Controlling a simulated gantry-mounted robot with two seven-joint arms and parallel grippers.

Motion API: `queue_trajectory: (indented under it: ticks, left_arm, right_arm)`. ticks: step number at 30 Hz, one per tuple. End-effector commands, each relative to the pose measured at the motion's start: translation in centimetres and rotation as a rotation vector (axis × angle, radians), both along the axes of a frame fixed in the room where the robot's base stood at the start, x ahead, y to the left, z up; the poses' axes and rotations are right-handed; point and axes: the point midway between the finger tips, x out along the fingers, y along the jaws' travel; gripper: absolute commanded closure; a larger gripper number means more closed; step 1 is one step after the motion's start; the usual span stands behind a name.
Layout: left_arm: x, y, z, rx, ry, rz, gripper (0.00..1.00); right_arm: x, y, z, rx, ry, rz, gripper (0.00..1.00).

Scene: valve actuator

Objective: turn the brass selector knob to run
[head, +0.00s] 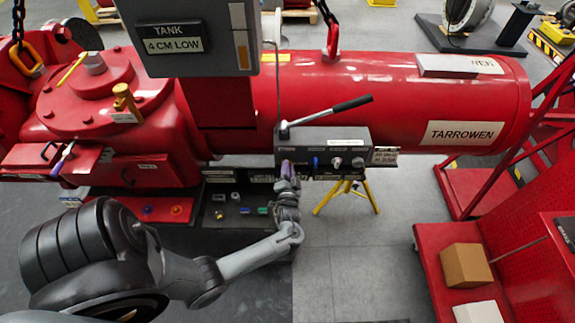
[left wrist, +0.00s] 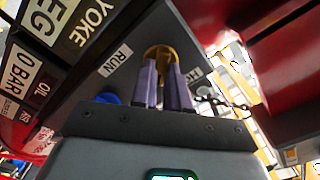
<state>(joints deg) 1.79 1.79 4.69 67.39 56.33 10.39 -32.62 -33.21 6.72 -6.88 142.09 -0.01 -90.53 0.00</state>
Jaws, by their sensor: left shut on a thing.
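The brass selector knob (left wrist: 161,53) is round and gold in the left wrist view, on a dark panel. My left gripper (left wrist: 163,80) has its two purple fingers shut on it. A white RUN label (left wrist: 115,61) sits just left of the knob, and another label on its right is partly covered and unreadable. In the head view my left gripper (head: 287,166) is at the left end of the front of the grey control box (head: 325,139) and hides the knob there. The right gripper is not in view.
The large red cylinder (head: 390,95) lies behind. A shelf with small coloured parts is below, and a yellow stand (head: 346,194) is at right.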

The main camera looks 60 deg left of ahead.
Motion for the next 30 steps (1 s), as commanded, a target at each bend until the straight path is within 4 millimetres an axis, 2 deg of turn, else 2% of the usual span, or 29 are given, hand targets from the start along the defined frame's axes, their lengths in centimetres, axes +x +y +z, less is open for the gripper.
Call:
queue_trajectory:
  ticks: [3, 15, 30]
  left_arm:
    - [0.1, 0.0, 0.3, 0.057, 0.098, 0.0, 1.0]
    - [0.1, -0.1, 0.0, 0.219, 0.375, 0.0, 1.0]
    - [0.1, 0.0, -0.2, 0.295, 0.504, 0.001, 1.0]
  right_arm:
    - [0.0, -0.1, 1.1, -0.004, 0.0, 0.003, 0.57]
    - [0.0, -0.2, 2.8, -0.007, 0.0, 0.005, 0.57]
    - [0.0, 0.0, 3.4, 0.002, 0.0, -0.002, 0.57]
